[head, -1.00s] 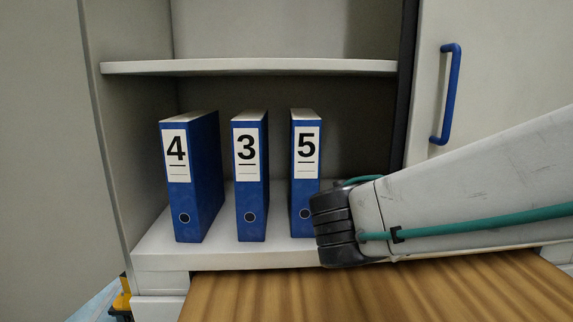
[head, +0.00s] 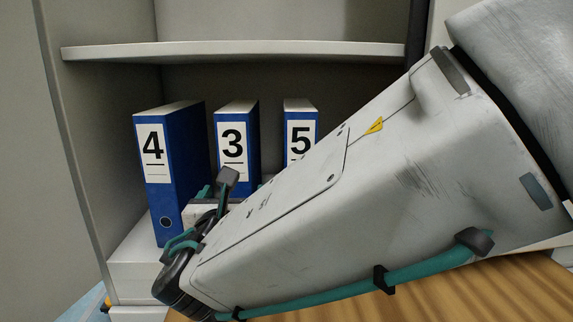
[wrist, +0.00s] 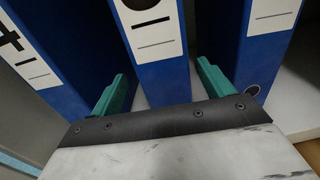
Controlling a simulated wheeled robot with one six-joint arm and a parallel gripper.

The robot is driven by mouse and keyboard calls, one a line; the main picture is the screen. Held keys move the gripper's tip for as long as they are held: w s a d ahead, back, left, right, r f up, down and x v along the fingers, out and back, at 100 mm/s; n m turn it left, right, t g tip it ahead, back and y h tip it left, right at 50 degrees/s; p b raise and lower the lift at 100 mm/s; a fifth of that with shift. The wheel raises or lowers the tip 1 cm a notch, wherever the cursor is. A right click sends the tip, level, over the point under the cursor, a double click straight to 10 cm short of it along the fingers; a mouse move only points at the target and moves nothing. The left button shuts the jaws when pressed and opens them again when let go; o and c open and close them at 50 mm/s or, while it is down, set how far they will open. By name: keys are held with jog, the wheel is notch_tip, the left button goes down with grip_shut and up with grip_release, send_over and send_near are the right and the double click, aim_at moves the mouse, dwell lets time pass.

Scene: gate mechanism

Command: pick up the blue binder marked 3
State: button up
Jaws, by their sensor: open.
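The blue binder marked 3 (head: 236,180) stands upright on the shelf between two other blue binders. In the head view my arm hides its lower part. In the wrist view its white label and blue spine (wrist: 166,82) are in the middle, with the number cut off. My gripper (wrist: 161,70) is open, with one teal finger to each side of this spine, in the gaps beside the neighbours. Nothing shows between finger and binder as a firm grip. How deep the fingers reach is hard to tell.
Binder 4 (head: 180,150) stands to the left and binder 5 (head: 301,122) to the right, each with a narrow gap. The upper shelf (head: 230,50) is above them. A wooden surface (head: 480,290) lies in front, and the cabinet side wall (head: 80,150) is at the left.

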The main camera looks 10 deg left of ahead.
jog(key=shift+w+d, duration=0.1)
jog(key=shift+w, duration=0.85)
jog(key=w, duration=0.4)
jog(key=shift+w+a, duration=0.25)
jog(key=shift+a, duration=0.15)
jog(key=shift+r, duration=0.1)
jog(key=c, duration=1.6)
